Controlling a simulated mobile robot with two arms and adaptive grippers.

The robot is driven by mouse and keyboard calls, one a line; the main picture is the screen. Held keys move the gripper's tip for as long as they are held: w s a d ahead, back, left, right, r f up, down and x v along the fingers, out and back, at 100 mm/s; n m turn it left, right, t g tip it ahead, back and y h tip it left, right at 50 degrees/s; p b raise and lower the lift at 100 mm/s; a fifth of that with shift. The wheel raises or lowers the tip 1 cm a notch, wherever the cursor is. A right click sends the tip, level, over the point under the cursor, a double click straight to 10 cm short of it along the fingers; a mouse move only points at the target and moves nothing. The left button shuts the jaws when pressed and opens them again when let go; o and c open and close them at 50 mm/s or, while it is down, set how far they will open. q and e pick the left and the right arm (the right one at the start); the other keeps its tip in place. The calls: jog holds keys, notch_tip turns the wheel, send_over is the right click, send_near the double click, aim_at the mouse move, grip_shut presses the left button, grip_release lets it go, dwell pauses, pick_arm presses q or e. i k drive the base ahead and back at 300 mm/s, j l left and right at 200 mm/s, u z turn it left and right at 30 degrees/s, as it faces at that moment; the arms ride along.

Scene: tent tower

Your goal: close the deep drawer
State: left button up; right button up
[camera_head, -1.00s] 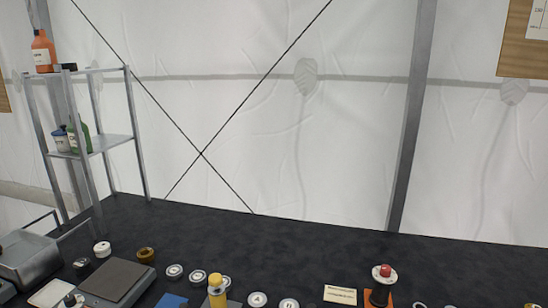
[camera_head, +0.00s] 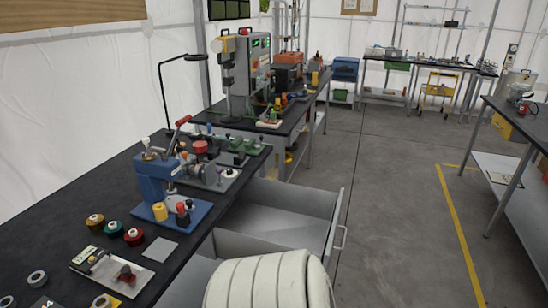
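A grey deep drawer (camera_head: 290,196) stands pulled out from under the near black-topped workbench. Its inside looks empty where I can see it. Its front panel is at the right end, with a bar handle (camera_head: 341,238) facing the aisle. A white, ribbed, rounded shape at the bottom middle hides the floor below the drawer and part of its near side. Neither my left nor my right gripper shows in the head view.
The workbench top (camera_head: 50,218) carries a blue press (camera_head: 162,185), several coloured spools and a white tray (camera_head: 112,272). A second bench with machines stands beyond the drawer. Grey floor (camera_head: 390,215) is clear to the right, up to another table (camera_head: 520,125).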

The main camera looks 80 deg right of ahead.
aim_at(268, 217)
jog(key=k+z, duration=0.1)
jog(key=z, duration=0.25)
jog(key=k+l+z, duration=0.1)
jog(key=z, duration=0.3)
jog(key=k+l+z, duration=0.1)
jog(key=z, duration=2.05)
